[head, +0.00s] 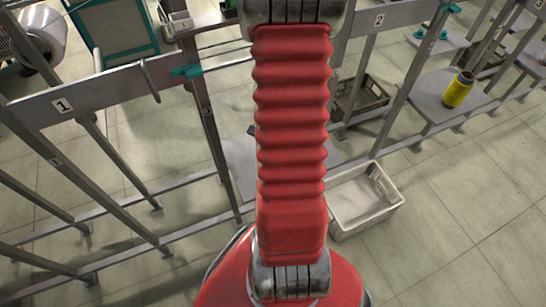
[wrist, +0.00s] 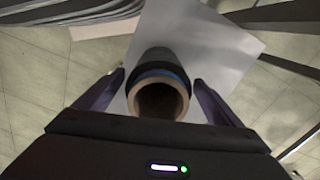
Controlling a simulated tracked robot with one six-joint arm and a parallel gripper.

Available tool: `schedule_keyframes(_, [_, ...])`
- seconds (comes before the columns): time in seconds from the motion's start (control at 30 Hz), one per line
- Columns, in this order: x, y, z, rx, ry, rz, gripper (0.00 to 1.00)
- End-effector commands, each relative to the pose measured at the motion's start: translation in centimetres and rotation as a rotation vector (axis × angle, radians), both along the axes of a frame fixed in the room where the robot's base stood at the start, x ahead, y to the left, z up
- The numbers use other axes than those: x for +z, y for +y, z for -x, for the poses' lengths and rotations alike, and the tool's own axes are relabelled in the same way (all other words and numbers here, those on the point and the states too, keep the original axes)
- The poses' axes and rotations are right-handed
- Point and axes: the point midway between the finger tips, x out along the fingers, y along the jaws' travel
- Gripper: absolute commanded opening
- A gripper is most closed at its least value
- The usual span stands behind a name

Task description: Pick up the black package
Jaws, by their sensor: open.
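The black package (wrist: 157,57) is a dark bobbin with a blue band and a tan tubular core, whose open end faces the wrist camera. It is on a grey plate (wrist: 222,50). My gripper (wrist: 159,78) is open, with one finger on each side of the package; a gap shows on both sides, wider at the fingertips' left and right edges than at the core.
A yellow package (head: 458,90) stands on another plate (head: 435,95) at the right. A white crate (head: 362,205) lies on the floor right of my arm, and a dark crate (head: 358,98) is behind it. A grey frame with posts and a rail (head: 110,88) marked 1 runs along the left.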

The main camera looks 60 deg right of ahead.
Motion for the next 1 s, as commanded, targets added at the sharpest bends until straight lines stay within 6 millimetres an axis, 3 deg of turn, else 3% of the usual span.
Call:
schedule_keyframes(0.3, [-2.9, 0.0, 0.0, 0.0, 0.001, -0.001, 0.89])
schedule_keyframes(0.87, [-2.9, 0.0, -0.1, 0.001, 0.0, 0.0, 0.89])
schedule_keyframes(1.0, [-2.9, 0.0, -0.1, 0.001, 0.0, 0.0, 0.8])
